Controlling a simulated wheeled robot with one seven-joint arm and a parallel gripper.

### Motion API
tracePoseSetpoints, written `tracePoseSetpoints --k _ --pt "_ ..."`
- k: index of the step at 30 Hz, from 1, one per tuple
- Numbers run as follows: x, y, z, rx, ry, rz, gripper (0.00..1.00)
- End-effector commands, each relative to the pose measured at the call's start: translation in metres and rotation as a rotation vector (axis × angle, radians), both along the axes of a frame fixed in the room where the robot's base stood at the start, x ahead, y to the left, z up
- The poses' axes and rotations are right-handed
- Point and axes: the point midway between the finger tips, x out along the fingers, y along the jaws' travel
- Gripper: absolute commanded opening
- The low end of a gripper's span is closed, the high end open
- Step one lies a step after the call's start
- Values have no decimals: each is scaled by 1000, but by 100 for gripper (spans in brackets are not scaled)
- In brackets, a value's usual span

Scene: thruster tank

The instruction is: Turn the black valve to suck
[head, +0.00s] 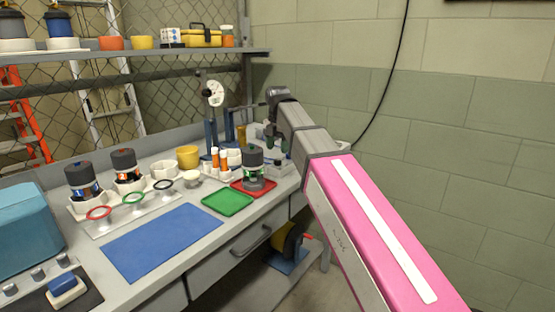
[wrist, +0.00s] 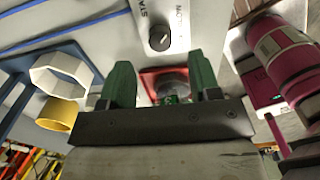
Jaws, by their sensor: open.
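A small round black knob (wrist: 158,38) with a pale pointer mark sits on a white panel (wrist: 183,18) in the wrist view. It is the only black valve-like part I can make out. Dark lettering lies on both sides of it, too cut off and tilted to read fully. My gripper (wrist: 162,80) is open, with its two green fingers apart and nothing held between them. In the picture the knob lies above and between the fingertips, apart from them. In the head view my arm reaches over the bench's far right end and the knob cannot be made out.
A red tray (wrist: 149,82) shows behind the fingers. A white ring-shaped holder (wrist: 60,75) and a yellow cup (wrist: 57,115) lie left. In the head view, a lidded jar (head: 253,168) and a green tray (head: 228,202) stand near my arm. The blue mat (head: 160,243) is bare.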

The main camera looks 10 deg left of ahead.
Motion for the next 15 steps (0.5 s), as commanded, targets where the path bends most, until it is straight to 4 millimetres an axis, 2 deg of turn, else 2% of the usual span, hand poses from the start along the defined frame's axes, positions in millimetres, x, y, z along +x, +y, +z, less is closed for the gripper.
tracePoseSetpoints --k 1,6,15 --pt "-1 -1 -9 0 1 0 57" --pt "-1 0 -33 0 1 -1 57" --pt "0 0 -51 0 0 -1 57"
